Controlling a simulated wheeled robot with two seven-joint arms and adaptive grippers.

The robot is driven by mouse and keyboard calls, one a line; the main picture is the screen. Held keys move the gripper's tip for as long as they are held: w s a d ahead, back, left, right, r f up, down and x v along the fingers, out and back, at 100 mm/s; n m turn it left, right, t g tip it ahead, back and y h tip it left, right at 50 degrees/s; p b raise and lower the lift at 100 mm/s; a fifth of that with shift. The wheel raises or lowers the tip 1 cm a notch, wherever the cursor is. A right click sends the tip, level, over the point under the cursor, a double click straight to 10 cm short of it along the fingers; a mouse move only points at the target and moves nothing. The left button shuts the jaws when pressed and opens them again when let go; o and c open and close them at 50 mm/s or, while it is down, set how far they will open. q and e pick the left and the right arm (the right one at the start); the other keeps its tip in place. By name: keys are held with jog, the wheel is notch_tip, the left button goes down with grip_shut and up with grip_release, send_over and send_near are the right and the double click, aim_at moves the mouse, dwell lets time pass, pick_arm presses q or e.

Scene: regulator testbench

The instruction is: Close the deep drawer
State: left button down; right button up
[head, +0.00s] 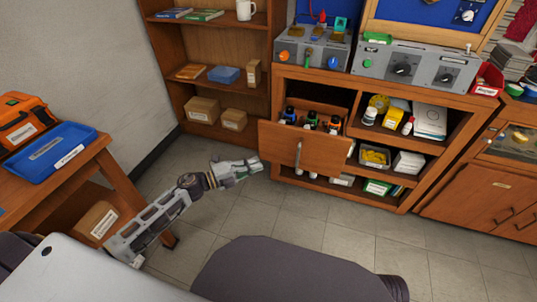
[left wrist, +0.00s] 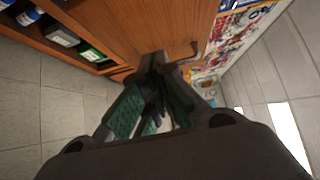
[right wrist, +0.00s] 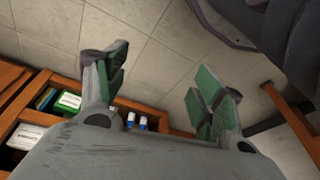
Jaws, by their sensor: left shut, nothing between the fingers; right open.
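The deep drawer (head: 322,157) is pulled out of the wooden bench in the head view, with several dark bottles inside. Its front carries a vertical metal handle (head: 298,154). My left gripper (head: 256,166) is shut and empty, by the lower left corner of the drawer front; I cannot tell whether it touches. In the left wrist view the shut fingers (left wrist: 158,75) point toward a wooden panel (left wrist: 120,25) with a metal handle (left wrist: 184,54). My right gripper (right wrist: 160,88) is open and empty in the right wrist view, over floor and wooden furniture; the head view does not show it.
Grey instruments (head: 415,68) stand on the bench. A bookcase (head: 215,45) is behind, and a side table with a blue tray (head: 48,152) at left. Floor before the drawer is clear.

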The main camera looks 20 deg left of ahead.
aim_at(281, 149)
pick_arm(q)
jog(key=shift+w+d+b, duration=0.25)
jog(key=shift+w+d, duration=0.3)
jog(key=shift+w, duration=0.6)
jog(key=shift+w+d+b, duration=0.3)
jog(key=shift+w+d, duration=0.3)
jog(key=shift+w, duration=0.6)
jog(key=shift+w+d+b, duration=0.25)
jog(key=shift+w+d, duration=0.3)
jog(key=shift+w, duration=0.6)
pick_arm(e)
jog(key=shift+s+a+r, duration=0.1)
jog(key=shift+a+r, duration=0.1)
jog(key=shift+r, duration=0.85)
pick_arm(q)
jog(key=shift+w, duration=0.1)
pick_arm(e)
jog(key=shift+w+r+t, duration=0.15)
jog(key=shift+w+t, duration=0.1)
jog(key=shift+t, duration=0.05)
